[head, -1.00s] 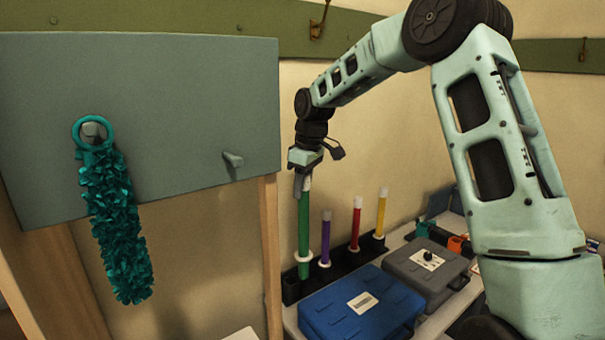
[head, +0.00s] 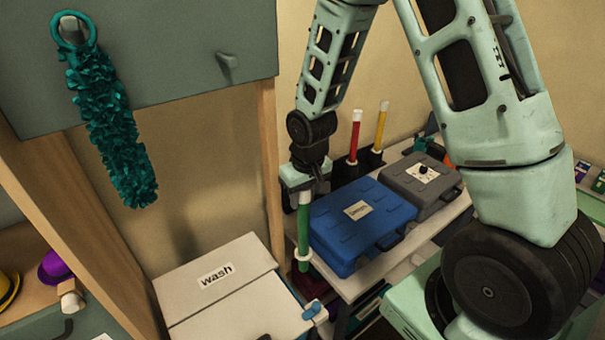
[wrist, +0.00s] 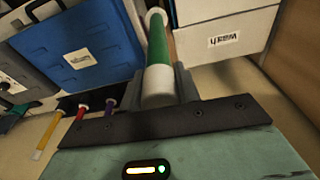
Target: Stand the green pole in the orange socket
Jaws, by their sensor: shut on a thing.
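The green pole (head: 303,228) hangs about upright in my gripper (head: 304,188), in front of the left end of the blue case. It has a white top and a white collar near its lower end. In the wrist view the pole (wrist: 157,48) runs away from the jaws (wrist: 163,88), which are shut on its white end. A small orange thing (head: 449,160) shows partly behind the grey case and my arm. I cannot tell whether it is the orange socket; no socket is clearly seen.
A blue case (head: 362,222) and a grey case (head: 420,182) lie on the shelf. Red (head: 354,135) and yellow (head: 380,125) poles stand behind them; a purple pole (wrist: 110,104) shows in the wrist view. A white box marked "wash" (head: 235,290) is close to the pole's left.

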